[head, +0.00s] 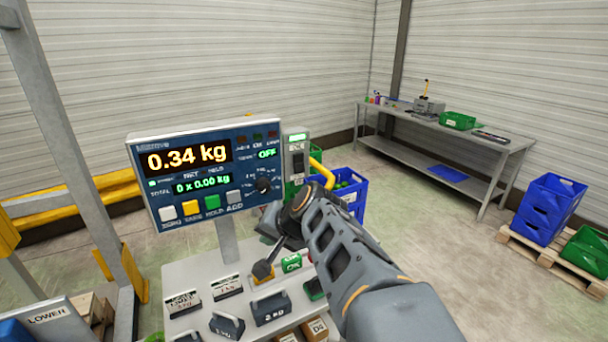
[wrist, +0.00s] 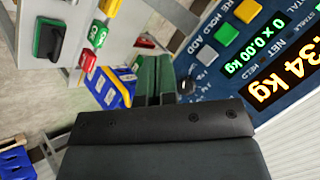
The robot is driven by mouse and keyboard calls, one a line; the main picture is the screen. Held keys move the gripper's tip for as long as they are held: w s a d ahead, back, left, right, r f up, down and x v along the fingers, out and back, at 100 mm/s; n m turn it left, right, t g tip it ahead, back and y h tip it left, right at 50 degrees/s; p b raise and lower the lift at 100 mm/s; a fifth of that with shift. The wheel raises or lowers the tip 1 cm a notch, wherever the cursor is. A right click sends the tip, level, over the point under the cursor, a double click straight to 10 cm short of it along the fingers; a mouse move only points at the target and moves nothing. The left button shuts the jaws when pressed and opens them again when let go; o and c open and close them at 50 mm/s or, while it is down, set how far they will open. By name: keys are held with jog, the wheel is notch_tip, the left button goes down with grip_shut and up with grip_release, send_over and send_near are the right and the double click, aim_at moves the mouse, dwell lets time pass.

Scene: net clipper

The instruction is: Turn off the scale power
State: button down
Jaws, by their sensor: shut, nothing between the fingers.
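The scale's display panel (head: 205,172) stands on a post above the bench and is lit, reading 0.34 kg and 0 x 0.00 kg. A grey box with a dark switch (head: 298,160) and a lit green top label stands at the panel's right edge. My gripper (head: 287,218) is just right of and below the panel, its fingers largely hidden by my wrist. In the wrist view, my gripper (wrist: 185,88) is shut and empty beside the display panel (wrist: 235,60).
The scale bench (head: 190,275) below holds grey weights and a green OK button (head: 292,263). A blue crate (head: 350,190) stands behind my wrist. A metal table (head: 455,145) is at the back right, with blue crates (head: 545,205) on a pallet. Open floor lies between.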

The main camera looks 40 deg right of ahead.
jog(key=w+d+r+m+t+h, duration=0.1)
jog(key=d+r+m+t+h, duration=0.1)
jog(key=d+m, duration=0.3)
jog(key=w+d+r+m+t+h+b, duration=0.1)
jog(key=d+r+m, duration=0.4)
jog(key=d, duration=0.9)
jog(key=t+h, duration=0.1)
jog(key=t, duration=0.1)
jog(key=shift+w+r+m+t, duration=0.2)
jog(key=shift+w+m+t, duration=0.1)
jog(key=shift+w+t, duration=0.1)
jog(key=shift+w, duration=0.1)
jog(key=p, duration=0.3)
send_near(301, 168)
jog(key=x, duration=0.7)
jog(key=shift+w, duration=0.25)
jog(key=shift+f, duration=0.1)
